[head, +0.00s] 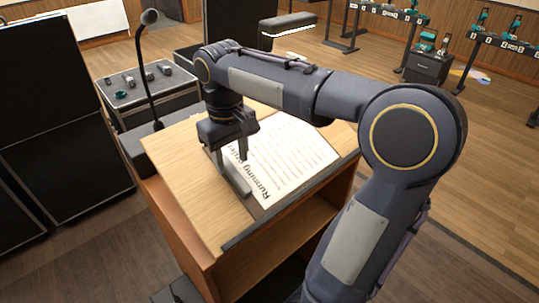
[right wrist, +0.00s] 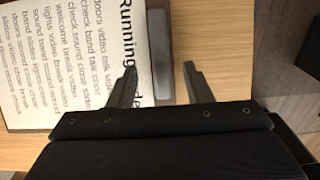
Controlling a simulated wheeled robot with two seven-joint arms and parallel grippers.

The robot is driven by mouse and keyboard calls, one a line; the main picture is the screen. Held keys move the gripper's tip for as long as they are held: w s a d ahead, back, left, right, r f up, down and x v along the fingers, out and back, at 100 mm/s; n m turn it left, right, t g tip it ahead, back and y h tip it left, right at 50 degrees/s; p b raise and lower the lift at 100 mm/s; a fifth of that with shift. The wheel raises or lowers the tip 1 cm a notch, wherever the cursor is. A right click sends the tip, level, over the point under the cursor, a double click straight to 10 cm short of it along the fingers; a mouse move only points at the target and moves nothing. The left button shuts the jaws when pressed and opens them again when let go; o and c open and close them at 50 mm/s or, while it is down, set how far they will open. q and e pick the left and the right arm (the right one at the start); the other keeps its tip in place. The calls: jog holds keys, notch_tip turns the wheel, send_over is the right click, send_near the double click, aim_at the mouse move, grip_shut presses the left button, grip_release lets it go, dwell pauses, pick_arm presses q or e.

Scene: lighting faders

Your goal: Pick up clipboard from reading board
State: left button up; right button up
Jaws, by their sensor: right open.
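The clipboard (head: 283,158) lies on the sloped reading board (head: 185,190) of a wooden lectern, with a white sheet headed "Running" on it. Its grey clip (head: 235,182) is along the edge nearer the board's left side. In the right wrist view the clipboard's sheet (right wrist: 75,60) fills the upper left, and the clip (right wrist: 161,52) shows between and beyond the fingertips. My right gripper (head: 231,162) is open and points down over the clip end; it also shows in the right wrist view (right wrist: 160,66). Whether the fingers touch anything cannot be told. My left gripper is out of view.
A gooseneck microphone (head: 147,70) rises at the lectern's back left. A raised lip (head: 285,205) runs along the board's front edge. A case with small items (head: 145,90) stands behind left, and black cabinets (head: 55,130) stand at the left. Open floor lies to the right.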

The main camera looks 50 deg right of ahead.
jog(key=shift+f, duration=1.45)
jog(key=shift+c, duration=0.4)
grip_shut()
